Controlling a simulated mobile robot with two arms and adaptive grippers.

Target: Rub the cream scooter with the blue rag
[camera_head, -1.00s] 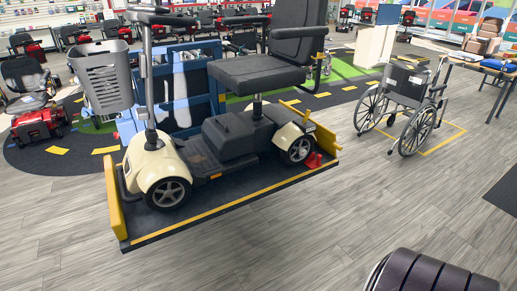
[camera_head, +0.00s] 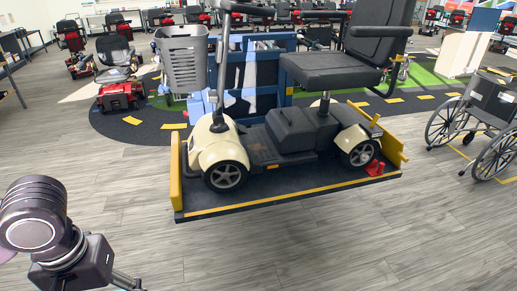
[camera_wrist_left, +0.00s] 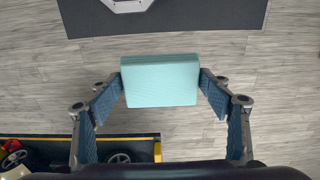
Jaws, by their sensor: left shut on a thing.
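The cream scooter (camera_head: 220,146) stands upright on a dark platform with yellow edges (camera_head: 287,201), with a grey basket at its front and a black seat. Part of the platform shows at the lower left in the left wrist view (camera_wrist_left: 136,158). My left gripper (camera_wrist_left: 160,82) is shut on a pale blue-green slab, the blue rag (camera_wrist_left: 160,82), held between its two fingers above the floor. The rag is apart from the scooter. In the head view my left arm is at the lower left; its fingers and the rag are out of frame. My right gripper is not in view.
A wheelchair (camera_head: 483,122) stands at the right. A red chock (camera_head: 375,168) is by the scooter's rear wheel. A red scooter (camera_head: 118,88) stands at the back left. The wooden floor in front of the platform is clear.

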